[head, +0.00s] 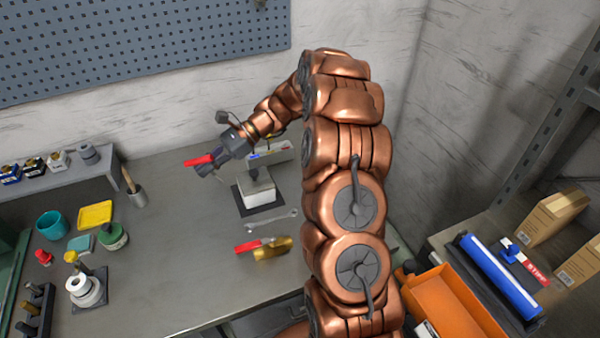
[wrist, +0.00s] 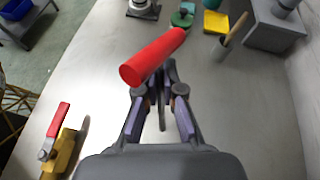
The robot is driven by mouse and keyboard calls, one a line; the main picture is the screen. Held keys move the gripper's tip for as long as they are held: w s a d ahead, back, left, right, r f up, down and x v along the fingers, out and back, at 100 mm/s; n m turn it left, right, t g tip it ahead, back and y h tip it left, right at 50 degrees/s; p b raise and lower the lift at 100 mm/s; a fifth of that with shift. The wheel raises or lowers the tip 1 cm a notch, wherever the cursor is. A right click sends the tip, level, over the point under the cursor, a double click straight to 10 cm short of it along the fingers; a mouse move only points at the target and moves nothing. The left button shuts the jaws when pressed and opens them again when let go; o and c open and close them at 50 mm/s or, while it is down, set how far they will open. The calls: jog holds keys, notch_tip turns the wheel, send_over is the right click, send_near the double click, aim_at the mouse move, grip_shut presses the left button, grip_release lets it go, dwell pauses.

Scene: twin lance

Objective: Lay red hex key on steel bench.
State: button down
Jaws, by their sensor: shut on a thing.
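My gripper (head: 209,168) is shut on the red hex key (head: 198,160), above the steel bench (head: 180,270). In the wrist view the key's thick red cylindrical handle (wrist: 152,57) lies slantwise across the tips of my gripper (wrist: 160,88). A thin grey piece shows below the handle between the fingers; how far it reaches is unclear. The bench's bare grey top (wrist: 235,115) shows beneath the key, which looks clear of it.
A brass piece with a red lever (head: 268,248) and a wrench (head: 272,219) lie on the bench. Cups, a yellow tray (head: 95,214) and a white-topped fixture (head: 85,290) crowd the left. The bench's front middle is clear.

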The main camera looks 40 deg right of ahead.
jog(key=s+d+f+n+g+h+b, duration=0.1)
jog(key=d+n+h+b, duration=0.1)
jog(key=d+n, duration=0.1)
jog(key=s+d+f+n+g+h+b, duration=0.1)
jog(key=d+f+n+h+b, duration=0.1)
jog(key=d+n+h, duration=0.1)
jog(key=s+d+f+n+g+h+b, duration=0.1)
jog(key=d+n+g+h, duration=0.1)
jog(key=d+n+h, duration=0.1)
jog(key=shift+s+d+f+n+b, duration=0.15)
jog(key=shift+d+f+n+b, duration=0.25)
jog(key=shift+n, duration=0.5)
jog(key=d, duration=0.1)
jog(key=d+n+b, duration=0.1)
jog(key=d, duration=0.1)
jog(key=d+n+t+h, duration=0.1)
jog(key=shift+s+d+f+b, duration=0.2)
jog(key=shift+s+b, duration=0.15)
jog(key=shift+s, duration=0.05)
jog(key=r+n+t+h+b, duration=0.1)
jog(key=r+n+t+b, duration=0.1)
jog(key=b, duration=0.1)
send_over(297, 192)
jog(key=d, duration=0.1)
jog(key=shift+s+f, duration=0.2)
jog(key=shift+f, duration=6.45)
